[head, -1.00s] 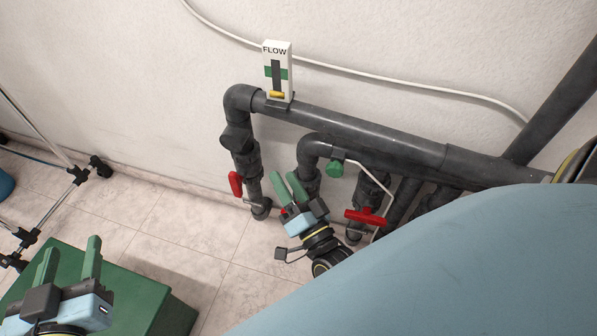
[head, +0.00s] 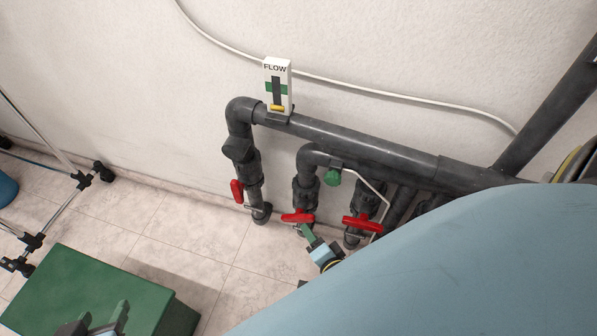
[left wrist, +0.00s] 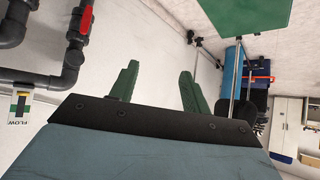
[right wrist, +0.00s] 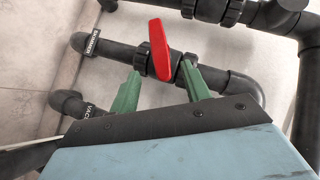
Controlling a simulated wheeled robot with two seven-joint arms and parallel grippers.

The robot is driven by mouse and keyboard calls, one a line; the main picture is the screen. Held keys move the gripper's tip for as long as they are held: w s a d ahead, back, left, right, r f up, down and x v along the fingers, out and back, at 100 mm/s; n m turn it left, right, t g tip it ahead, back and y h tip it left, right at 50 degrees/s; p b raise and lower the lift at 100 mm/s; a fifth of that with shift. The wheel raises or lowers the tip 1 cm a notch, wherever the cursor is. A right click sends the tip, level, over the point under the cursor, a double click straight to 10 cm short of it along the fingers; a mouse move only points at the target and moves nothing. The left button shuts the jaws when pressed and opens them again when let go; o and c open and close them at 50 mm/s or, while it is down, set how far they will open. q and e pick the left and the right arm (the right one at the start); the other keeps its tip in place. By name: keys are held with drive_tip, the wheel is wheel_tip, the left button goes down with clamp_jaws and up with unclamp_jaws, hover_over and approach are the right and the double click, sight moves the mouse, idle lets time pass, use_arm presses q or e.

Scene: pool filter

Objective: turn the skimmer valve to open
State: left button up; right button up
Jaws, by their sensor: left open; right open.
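The skimmer valve's red handle (head: 298,216) is on the middle pipe in the head view, lying crosswise to the pipe. In the right wrist view this red handle (right wrist: 160,49) stands across a dark pipe that carries a label reading like SKIMMER (right wrist: 93,42). My right gripper (right wrist: 161,72) is open, with its green fingertips on either side of the handle's lower end; I cannot tell whether they touch it. In the head view the right gripper (head: 306,234) is just below the handle. My left gripper (left wrist: 158,78) is open and empty, low at the left in the head view (head: 104,318).
Red-handled valves stand left (head: 237,191) and right (head: 362,223). A flow gauge (head: 278,87) has its yellow marker low. A green knob (head: 334,177) is near the middle pipe. A green box (head: 95,290) stands on the floor at left; the floor between is clear.

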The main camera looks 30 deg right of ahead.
sight(301, 221)
drive_tip(key=b+x, duration=0.2)
drive_tip(key=x, duration=0.3)
drive_tip(key=shift+w+f, duration=0.1)
drive_tip(key=shift+w, duration=0.1)
drive_tip(key=b+x, duration=0.1)
drive_tip(key=x, duration=0.2)
drive_tip(key=shift+w+b, duration=0.4)
use_arm(q)
drive_tip(key=w+d+r+t+h, duration=0.2)
drive_tip(key=r+t, duration=0.3)
drive_tip(key=r, duration=0.2)
drive_tip(key=w+d+r+t+h, duration=0.2)
drive_tip(key=r+t, duration=0.4)
drive_tip(key=r, duration=0.2)
drive_tip(key=shift+w+d+r+m, duration=0.15)
drive_tip(key=shift+r+m, duration=0.05)
drive_tip(key=shift+m, duration=0.1)
use_arm(e)
drive_tip(key=shift+w+d, duration=0.1)
drive_tip(key=shift+w, duration=0.05)
